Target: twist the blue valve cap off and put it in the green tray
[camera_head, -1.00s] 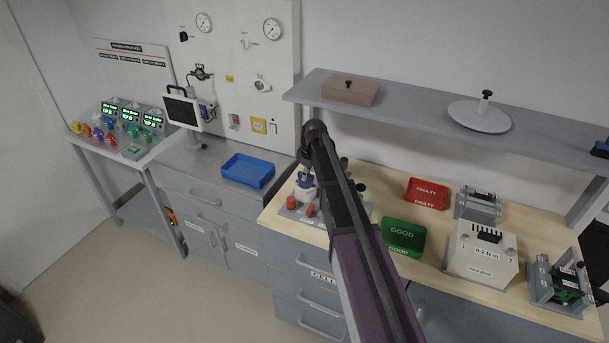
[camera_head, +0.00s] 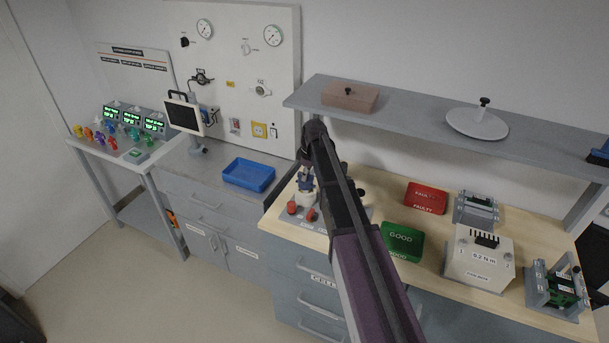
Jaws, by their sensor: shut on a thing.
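My gripper (camera_head: 306,176) is at the left end of the wooden bench, pointing down behind my raised arm. It is small in the picture and partly hidden by the wrist. It is shut on the blue valve cap (camera_head: 306,184), of which only a small dark-blue patch shows above a white round body (camera_head: 305,199). I cannot tell whether the cap is still seated on that body. The green tray (camera_head: 402,241), marked GOOD, lies on the bench to the right of my arm.
Red knobs (camera_head: 310,214) stand just in front of the white body. A red FAULTY tray (camera_head: 426,197) lies behind the green tray. A grey 0.2 N m box (camera_head: 479,257) is to its right. A shelf (camera_head: 420,113) overhangs the bench. A blue tray (camera_head: 249,175) sits left.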

